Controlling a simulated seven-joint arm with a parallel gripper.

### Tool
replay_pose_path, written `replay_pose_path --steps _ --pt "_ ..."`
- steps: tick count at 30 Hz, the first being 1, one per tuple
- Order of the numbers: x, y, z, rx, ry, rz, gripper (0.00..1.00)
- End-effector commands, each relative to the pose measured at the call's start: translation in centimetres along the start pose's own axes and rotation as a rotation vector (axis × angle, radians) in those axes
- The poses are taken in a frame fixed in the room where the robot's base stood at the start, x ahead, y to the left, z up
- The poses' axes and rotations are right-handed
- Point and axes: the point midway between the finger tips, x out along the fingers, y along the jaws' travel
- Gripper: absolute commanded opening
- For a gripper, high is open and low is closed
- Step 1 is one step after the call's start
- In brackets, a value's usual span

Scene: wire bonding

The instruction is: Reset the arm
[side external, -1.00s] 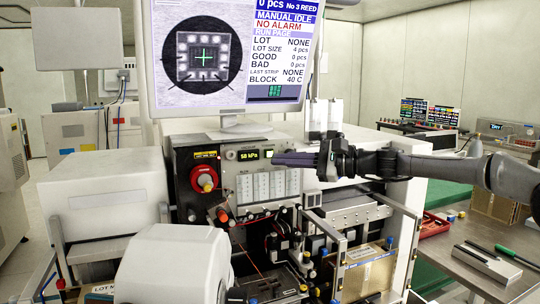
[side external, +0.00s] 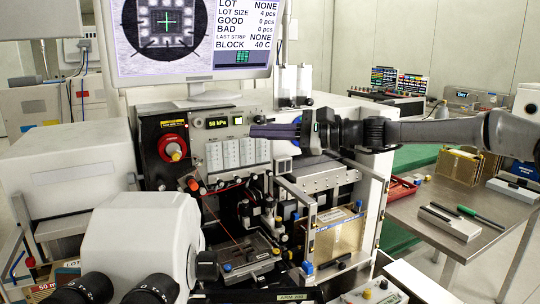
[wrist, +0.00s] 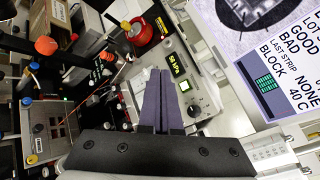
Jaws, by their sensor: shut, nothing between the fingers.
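My gripper (side external: 254,131) has long dark purple-grey fingers. In the side external view it points left, in front of the bonding machine's front panel (side external: 234,154), just below and right of the green 50 kPa display (side external: 217,123). In the wrist view the fingers (wrist: 161,72) lie together, shut and empty, and point up the picture toward the machine panel. My arm reaches in level from the right. I cannot tell how far the fingertips are from the panel.
A red knob (side external: 174,145) sits left of the gripper and a monitor (side external: 190,40) hangs above it. Below are the machine's work area and a cardboard-coloured magazine (side external: 339,238). At the right, a steel table (side external: 400,207) bears a red tray (side external: 400,190) and tools. Microscope eyepieces (side external: 150,289) stand in front.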

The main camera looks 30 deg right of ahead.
Motion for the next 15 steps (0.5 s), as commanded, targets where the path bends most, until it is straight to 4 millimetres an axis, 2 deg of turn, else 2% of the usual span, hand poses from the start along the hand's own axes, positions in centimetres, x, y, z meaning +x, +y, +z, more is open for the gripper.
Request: replay_pose_path --steps 5,8,11,13,15 --pt "-0.2 -0.4 0.2 -0.004 -0.001 -0.006 0.00" --pt "-1.4 -1.9 2.1 -0.030 -0.016 -0.035 0.00" --pt "-4.5 -3.5 5.6 -0.084 -0.028 -0.066 0.00" --pt "-7.3 -3.0 7.9 -0.165 -0.015 -0.047 0.00" --pt "-10.3 -1.5 9.5 -0.274 0.013 -0.002 0.00"
